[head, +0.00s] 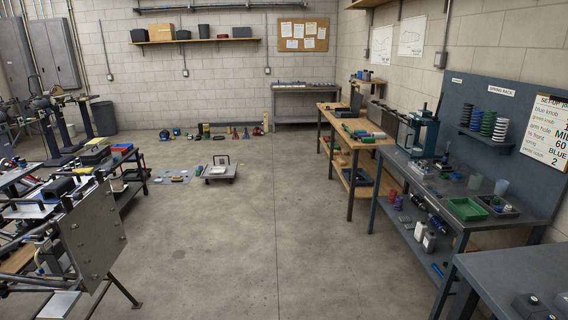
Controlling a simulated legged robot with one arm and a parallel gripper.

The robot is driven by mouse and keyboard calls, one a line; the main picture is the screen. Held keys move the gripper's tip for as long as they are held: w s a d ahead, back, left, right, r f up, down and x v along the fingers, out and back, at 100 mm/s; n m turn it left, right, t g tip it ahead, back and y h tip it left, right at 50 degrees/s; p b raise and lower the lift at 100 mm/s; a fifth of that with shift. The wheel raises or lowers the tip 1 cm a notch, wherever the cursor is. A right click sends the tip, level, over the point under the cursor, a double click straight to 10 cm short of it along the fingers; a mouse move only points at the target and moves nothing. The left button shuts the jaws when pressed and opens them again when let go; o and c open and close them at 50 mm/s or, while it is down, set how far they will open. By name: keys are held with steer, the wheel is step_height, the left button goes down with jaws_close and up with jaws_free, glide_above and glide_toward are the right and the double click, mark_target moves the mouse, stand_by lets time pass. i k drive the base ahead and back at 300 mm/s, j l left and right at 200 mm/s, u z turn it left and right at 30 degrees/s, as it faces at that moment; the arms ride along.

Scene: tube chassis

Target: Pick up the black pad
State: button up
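I cannot tell for sure which thing is the black pad. A dark, block-like item (58,188) lies on the cluttered tube frame at the left. Another dark item (50,226) sits lower on the same frame. More dark pieces (530,304) rest on the grey table at the bottom right corner, partly cut off by the picture edge. All are small in the head view, and their shapes are hard to make out. My gripper and arm are not in view.
A grey plate (88,232) stands on the frame's near side, with a leg reaching onto the floor. Grey workbench (440,195) and wooden bench (355,125) line the right. A low cart (220,175) stands mid-floor at the back. The concrete floor (240,250) between is clear.

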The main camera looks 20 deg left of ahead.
mark_target(63, 185)
steer(key=i+j+u, duration=0.15)
steer(key=i+u, duration=0.2)
steer(key=i, duration=0.25)
steer(key=i+u, duration=0.4)
steer(key=i, duration=0.15)
steer(key=i+l+u, duration=0.2)
steer(key=i+u, duration=0.15)
steer(key=i, duration=0.25)
